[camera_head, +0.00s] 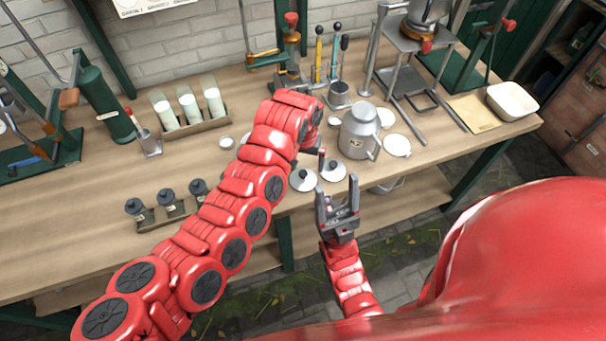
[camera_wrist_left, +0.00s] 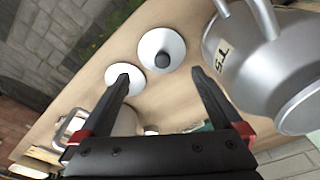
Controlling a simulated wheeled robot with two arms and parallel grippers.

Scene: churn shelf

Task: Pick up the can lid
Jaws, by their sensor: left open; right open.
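Two pale round lids with dark knobs lie near the front edge of the bench, a left one (camera_head: 302,182) and a right one (camera_head: 333,172). I cannot tell which is the can lid. In the left wrist view two knobbed lids show, one (camera_wrist_left: 174,42) lying clear and one (camera_wrist_left: 125,91) partly behind a fingertip. The grey metal can (camera_head: 358,133) stands behind them; its labelled side fills the right of the wrist view (camera_wrist_left: 262,75). My left gripper (camera_head: 318,152) is open and empty above the lids, mostly hidden by its arm. My right gripper (camera_head: 338,192) is open and empty before the bench edge.
Pale discs (camera_head: 397,146) lie right of the can. A crate of white bottles (camera_head: 195,127), a rack of dark-topped pots (camera_head: 171,207) and a white basin (camera_head: 512,101) stand on the bench (camera_head: 80,225). Free wood lies at front left.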

